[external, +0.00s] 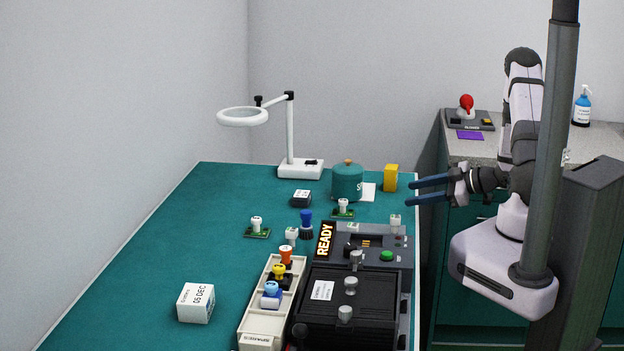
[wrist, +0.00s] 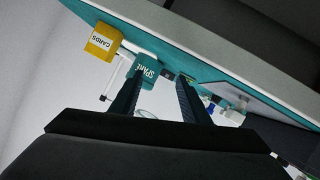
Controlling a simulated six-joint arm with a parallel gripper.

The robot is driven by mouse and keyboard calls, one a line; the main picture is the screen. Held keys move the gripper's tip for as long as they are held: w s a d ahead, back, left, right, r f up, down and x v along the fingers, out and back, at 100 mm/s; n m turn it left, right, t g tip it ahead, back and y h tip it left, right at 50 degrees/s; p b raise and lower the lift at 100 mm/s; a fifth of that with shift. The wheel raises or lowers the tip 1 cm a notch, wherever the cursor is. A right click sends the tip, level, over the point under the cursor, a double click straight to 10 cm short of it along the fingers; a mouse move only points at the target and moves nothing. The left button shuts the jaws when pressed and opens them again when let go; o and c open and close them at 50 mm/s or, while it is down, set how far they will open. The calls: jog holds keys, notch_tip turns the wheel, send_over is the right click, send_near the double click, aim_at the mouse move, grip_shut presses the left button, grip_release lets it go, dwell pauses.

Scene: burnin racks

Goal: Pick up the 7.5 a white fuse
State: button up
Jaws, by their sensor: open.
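Several small white-topped parts show in the external view, and I cannot read a 7.5 A mark on any. One (external: 256,223) stands upright on a small green board at the left, another (external: 343,205) on a green board near the teal pot. A third (external: 291,234) is just above the tray, and a fourth (external: 395,220) is at the back right of the grey machine. My gripper (external: 409,192) is open and empty, just beyond the table's right edge, apart from all of them. Its two fingers (wrist: 158,85) also show in the wrist view.
A cream tray (external: 254,325) holds orange, yellow and blue-topped parts. The machine (external: 400,262) with a READY sign is beside it.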

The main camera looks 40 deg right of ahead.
aim_at(394, 219)
jog(key=shift+s+a+f+y+b, duration=0.3)
jog(key=shift+s+a+y, duration=0.85)
jog(key=shift+s+a, duration=0.55)
jog(key=shift+s+a+f+y+b, duration=0.3)
jog(key=shift+s+a+y, duration=0.9)
jog(key=shift+s+a, duration=0.5)
jog(key=shift+s+a+f+y+b, duration=0.3)
jog(key=shift+s+a+y, duration=1)
jog(key=shift+a, duration=0.65)
jog(key=shift+s+a, duration=0.1)
jog(key=p+x, duration=0.2)
jog(key=x, duration=0.1)
jog(key=shift+a+r, duration=0.1)
jog(key=shift+r, duration=0.05)
jog(key=shift+x, duration=0.9)
grip_shut()
